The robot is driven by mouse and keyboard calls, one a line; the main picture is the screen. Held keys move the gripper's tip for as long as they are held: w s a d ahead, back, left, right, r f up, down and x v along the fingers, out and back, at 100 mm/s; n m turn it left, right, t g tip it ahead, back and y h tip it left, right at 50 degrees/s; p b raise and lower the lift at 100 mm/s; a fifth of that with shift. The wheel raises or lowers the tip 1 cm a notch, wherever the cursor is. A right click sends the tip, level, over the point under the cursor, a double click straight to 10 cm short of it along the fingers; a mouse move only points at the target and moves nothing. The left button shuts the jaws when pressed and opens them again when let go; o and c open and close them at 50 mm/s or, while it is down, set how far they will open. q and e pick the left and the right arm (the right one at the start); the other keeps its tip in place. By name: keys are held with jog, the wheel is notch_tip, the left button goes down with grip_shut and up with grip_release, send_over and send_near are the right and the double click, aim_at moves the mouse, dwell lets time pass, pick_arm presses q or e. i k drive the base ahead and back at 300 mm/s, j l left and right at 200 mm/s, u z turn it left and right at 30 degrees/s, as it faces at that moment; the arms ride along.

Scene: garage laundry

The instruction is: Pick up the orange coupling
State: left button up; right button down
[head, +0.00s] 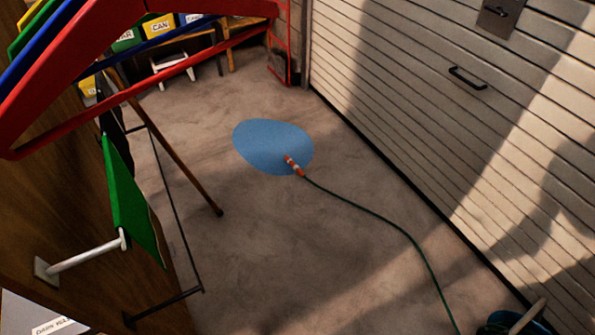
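The orange coupling (293,166) has a pale band and lies on the floor in the head view. It is on the lower right edge of a flat blue patch (258,140). A dark green hose (385,220) runs from its lower end across the floor toward the bottom right. Neither of my grippers is in view.
A slatted garage door (400,75) lines the right side. A brown pole (175,155) leans at the left, near a green flag (128,205) and a wooden panel (30,200). Red curved bars (90,60) cross the upper left. Open concrete floor (270,250) surrounds the coupling.

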aim_at(296, 167)
jog(key=i+j+z, duration=0.1)
jog(key=z, duration=2.5)
jog(key=u, duration=2.5)
jog(key=z, duration=0.45)
jog(key=i+z, duration=0.1)
jog(key=z, duration=0.85)
jog(key=i+z, duration=0.1)
jog(key=z, duration=0.85)
jog(key=i+j+z, duration=0.1)
jog(key=z, duration=0.4)
jog(key=j+z, duration=0.1)
jog(key=z, duration=0.35)
